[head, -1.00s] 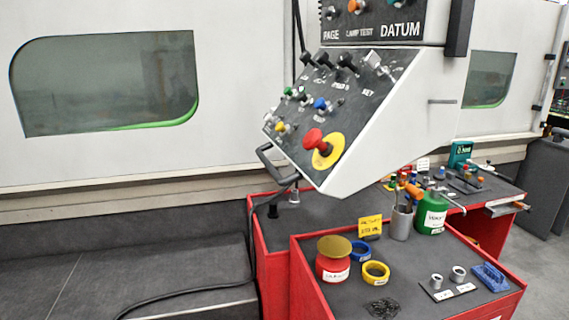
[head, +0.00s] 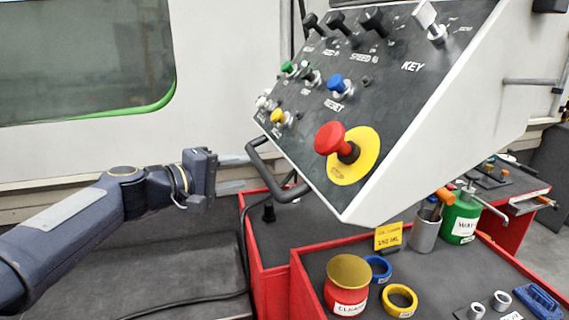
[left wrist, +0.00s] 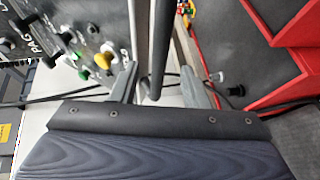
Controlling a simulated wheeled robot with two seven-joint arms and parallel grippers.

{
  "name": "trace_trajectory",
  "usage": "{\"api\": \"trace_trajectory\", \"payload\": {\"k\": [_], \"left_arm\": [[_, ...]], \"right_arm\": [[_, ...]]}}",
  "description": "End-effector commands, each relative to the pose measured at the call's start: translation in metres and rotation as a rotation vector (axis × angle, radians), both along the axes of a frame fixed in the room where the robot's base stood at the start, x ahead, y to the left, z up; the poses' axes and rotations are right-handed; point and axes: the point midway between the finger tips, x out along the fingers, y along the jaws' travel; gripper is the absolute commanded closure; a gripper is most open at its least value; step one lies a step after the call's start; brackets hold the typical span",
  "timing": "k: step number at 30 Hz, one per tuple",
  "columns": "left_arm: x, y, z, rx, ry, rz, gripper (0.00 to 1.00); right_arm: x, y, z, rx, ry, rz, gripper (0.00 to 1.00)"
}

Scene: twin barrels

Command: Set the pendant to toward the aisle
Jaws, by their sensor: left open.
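The pendant (head: 470,100) is a white, wedge-shaped box with a dark sloping panel of knobs, coloured buttons and a red mushroom button on a yellow disc. Its panel faces left toward the front. A black bar handle (head: 264,168) sticks out from its lower left edge. My left gripper (head: 245,173) is open, with its fingertips close to the handle. In the left wrist view the handle (left wrist: 161,45) runs lengthwise between the two spread fingers (left wrist: 160,85); I cannot tell whether either touches it. My right gripper is out of view.
Below the pendant is a red cart (head: 300,270) with a grey top, holding a red pot (head: 346,292), tape rings, a green bottle (head: 461,218) and a tool cup (head: 425,232). A white machine wall (head: 215,70) stands behind. A black cable hangs near my gripper.

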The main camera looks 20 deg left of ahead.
Motion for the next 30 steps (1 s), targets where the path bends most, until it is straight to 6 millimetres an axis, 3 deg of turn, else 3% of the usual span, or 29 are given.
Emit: {"api": "trace_trajectory", "payload": {"k": [13, 25, 30], "left_arm": [[0.056, -0.029, -0.011, 0.000, 0.002, -0.004, 0.59], [0.064, -0.033, -0.013, 0.002, 0.001, -0.002, 0.59], [0.064, -0.033, -0.013, 0.002, 0.001, -0.002, 0.81]], "right_arm": [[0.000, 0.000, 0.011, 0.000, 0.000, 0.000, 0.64], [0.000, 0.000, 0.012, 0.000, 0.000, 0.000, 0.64], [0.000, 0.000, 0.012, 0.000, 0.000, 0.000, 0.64]]}}
